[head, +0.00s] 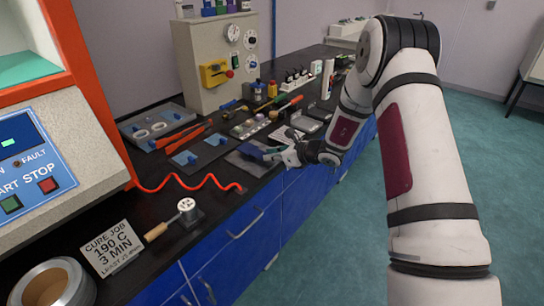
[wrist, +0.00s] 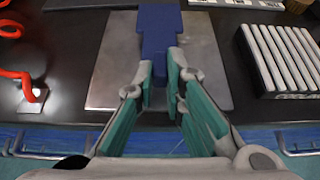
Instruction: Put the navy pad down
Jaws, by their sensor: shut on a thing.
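The navy pad (wrist: 158,28) is a dark blue block with a narrower end toward me. In the wrist view my gripper (wrist: 160,75) is shut on that narrow end, with its teal-lined fingers on both sides. The pad is over a flat grey metal plate (wrist: 105,75) on the black bench; I cannot tell whether it touches the plate. In the head view the pad (head: 251,150) shows small at the bench's front edge, partly hidden by my gripper (head: 272,154). The grey plate (head: 243,165) is below it.
A ribbed white block (wrist: 285,60) stands right of the plate. A coiled red cord (head: 190,182) runs to the left. Dark trays with light blue pieces (head: 185,157), tools and bottles crowd the bench behind. Blue drawers (head: 240,235) drop off at the front.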

